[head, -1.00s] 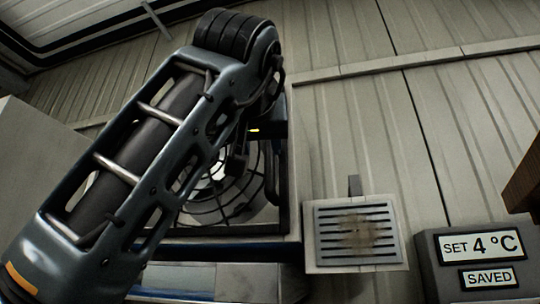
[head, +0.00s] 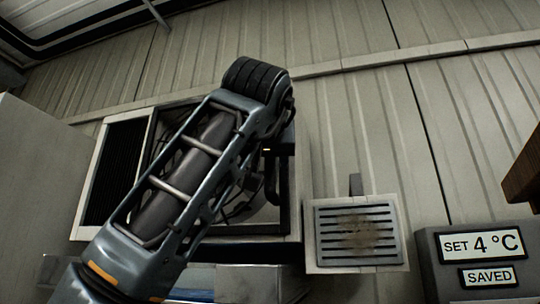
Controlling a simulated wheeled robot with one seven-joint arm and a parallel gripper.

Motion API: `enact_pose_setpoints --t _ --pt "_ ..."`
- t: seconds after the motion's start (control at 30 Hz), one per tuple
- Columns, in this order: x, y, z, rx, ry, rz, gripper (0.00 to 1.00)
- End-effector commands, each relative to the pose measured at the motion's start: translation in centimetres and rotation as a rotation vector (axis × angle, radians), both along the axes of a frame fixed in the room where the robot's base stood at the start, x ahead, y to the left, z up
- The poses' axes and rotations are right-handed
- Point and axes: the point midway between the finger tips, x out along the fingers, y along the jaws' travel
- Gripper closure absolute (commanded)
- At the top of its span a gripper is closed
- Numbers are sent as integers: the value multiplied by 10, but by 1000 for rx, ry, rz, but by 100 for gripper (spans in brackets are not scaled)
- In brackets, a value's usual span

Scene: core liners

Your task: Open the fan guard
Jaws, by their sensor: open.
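The fan guard, a round dark wire grille (head: 240,207), sits in the framed unit on the wall. The dark end of my arm, my gripper (head: 279,150), shows in part just above this handle. It is open, but its fingertips cannot be made out clearly. I cannot tell whether it touches the handle. No opening gap shows at the guard.
A dark finned panel (head: 117,170) is left of the fan. A stained slotted grille (head: 358,232) hangs to the right. A box reading SET 4 °C and SAVED (head: 440,285) stands lower right. A brown edge (head: 524,175) juts in at right. A grey block (head: 40,190) fills the left.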

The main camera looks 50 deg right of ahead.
Motion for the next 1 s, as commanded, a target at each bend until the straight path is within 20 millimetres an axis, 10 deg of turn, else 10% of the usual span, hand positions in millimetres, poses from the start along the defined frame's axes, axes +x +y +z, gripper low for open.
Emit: enact_pose_setpoints --t 0.57,1.0 --pt "0 0 0 -1 1 0 100" --pt "-2 5 0 -1 0 3 100"
